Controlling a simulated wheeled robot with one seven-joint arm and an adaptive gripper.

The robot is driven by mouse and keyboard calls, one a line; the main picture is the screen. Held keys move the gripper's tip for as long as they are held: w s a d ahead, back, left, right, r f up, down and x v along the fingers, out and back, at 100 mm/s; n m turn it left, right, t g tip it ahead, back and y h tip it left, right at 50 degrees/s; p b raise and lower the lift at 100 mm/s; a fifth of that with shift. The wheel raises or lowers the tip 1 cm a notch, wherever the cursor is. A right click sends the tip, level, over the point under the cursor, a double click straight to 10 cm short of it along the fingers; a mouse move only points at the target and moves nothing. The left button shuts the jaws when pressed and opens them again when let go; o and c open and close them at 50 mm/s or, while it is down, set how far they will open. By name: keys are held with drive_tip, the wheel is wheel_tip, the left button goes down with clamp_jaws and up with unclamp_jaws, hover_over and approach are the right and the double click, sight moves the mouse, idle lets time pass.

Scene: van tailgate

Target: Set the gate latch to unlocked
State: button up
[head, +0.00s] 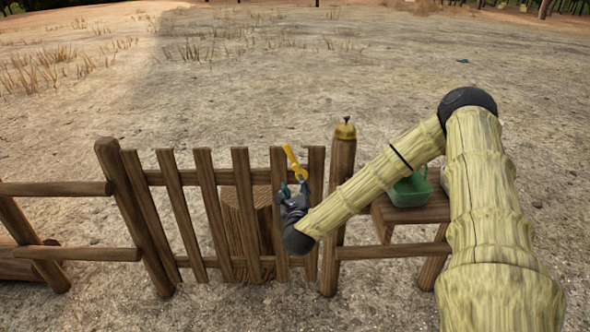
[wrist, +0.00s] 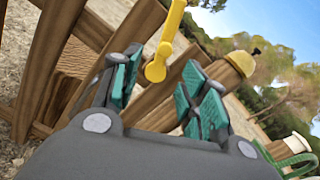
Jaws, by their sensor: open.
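The gate latch is a yellow lever (head: 296,163) near the top right of the wooden gate (head: 243,190), tilted with its upper end to the left in the head view. In the wrist view the yellow lever (wrist: 163,50) hangs between my fingers, its rounded end low between the teal pads. My gripper (head: 293,190) is open at the gate, around the lever's lower end. The wrist view shows my gripper (wrist: 160,88) with a gap on both sides of the lever, so I see no clear contact. The lever's mount is partly hidden.
A wooden post with a yellow cap (head: 345,131) stands right of the gate. A green basket (head: 410,190) sits on a wooden bench (head: 437,211) behind my arm. A stump (head: 240,235) stands behind the gate. Rail fence (head: 60,189) runs left. Open ground lies beyond.

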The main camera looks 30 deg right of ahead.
sight(295, 169)
drive_tip(key=shift+m, duration=0.3)
drive_tip(key=x, duration=0.3)
drive_tip(key=p+x, duration=0.1)
drive_tip(key=x, duration=0.3)
drive_tip(key=p+x, duration=0.1)
drive_tip(key=x, duration=0.3)
drive_tip(key=shift+d+r, duration=0.2)
drive_tip(key=shift+r, duration=0.15)
clamp_jaws()
